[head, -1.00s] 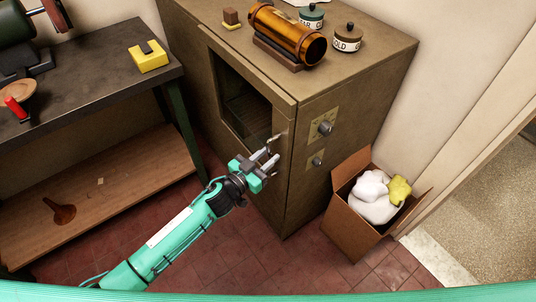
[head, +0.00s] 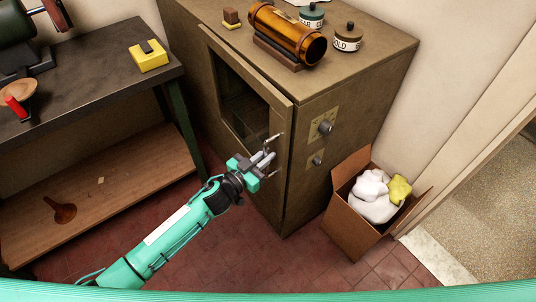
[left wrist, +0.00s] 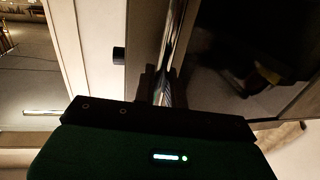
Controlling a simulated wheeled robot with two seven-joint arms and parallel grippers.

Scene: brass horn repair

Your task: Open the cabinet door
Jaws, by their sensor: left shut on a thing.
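The brown cabinet (head: 345,90) stands at the middle back. Its door (head: 283,130) has a dark glass window (head: 236,95) and a metal handle (head: 274,138) near the right edge. My right gripper is out of view.
A cardboard box (head: 350,222) with white and yellow cloths stands right of the cabinet. A workbench (head: 90,100) with a lower wooden shelf (head: 110,190) is at the left. An amber cylinder (head: 287,33) and jars sit on the cabinet. Red floor is free in front.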

